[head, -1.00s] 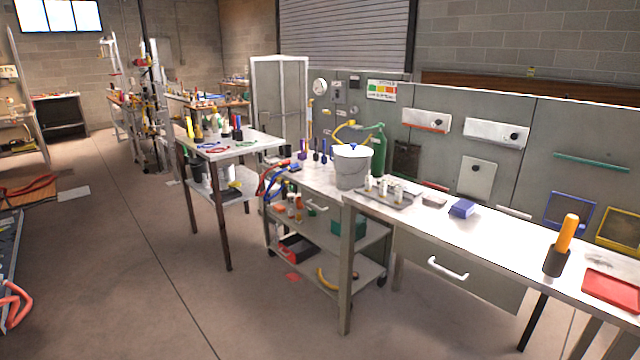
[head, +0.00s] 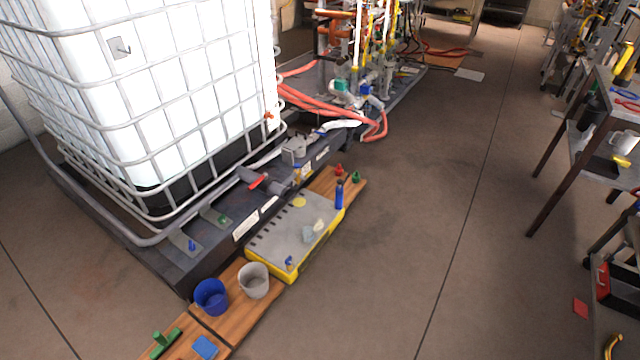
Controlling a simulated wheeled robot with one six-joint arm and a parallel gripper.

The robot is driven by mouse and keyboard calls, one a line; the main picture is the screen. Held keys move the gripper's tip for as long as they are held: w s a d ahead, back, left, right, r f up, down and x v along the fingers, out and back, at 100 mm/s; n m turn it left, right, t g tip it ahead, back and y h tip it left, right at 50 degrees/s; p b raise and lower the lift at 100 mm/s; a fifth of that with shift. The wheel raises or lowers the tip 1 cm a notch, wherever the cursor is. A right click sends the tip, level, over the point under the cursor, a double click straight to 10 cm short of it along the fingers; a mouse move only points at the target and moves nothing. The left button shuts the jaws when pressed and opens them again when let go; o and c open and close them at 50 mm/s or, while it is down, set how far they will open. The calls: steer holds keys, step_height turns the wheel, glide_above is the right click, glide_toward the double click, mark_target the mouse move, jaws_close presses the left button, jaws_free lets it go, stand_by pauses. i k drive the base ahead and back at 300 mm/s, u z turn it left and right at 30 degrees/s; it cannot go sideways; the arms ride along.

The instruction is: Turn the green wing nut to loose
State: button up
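A small green piece (head: 223,220), which looks like the green wing nut, sits on a grey plate on the dark skid below the white caged tank. It is too small to tell its exact shape or which way it is turned. A similar blue piece (head: 192,245) sits on another grey plate to its left and nearer. My gripper is not in view.
The white caged tank (head: 160,90) stands on the dark skid (head: 130,235). Before it lie wooden planks with a blue bucket (head: 211,297), a grey bucket (head: 254,280) and a yellow-edged platform (head: 268,259). Floor (head: 440,200) to the right is clear.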

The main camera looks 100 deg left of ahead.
mark_target(221, 219)
steer(key=u, duration=1.4)
steer(key=i, duration=1.65)
steer(key=u, duration=3.35)
steer(key=i, duration=1)
steer(key=z, duration=0.05)
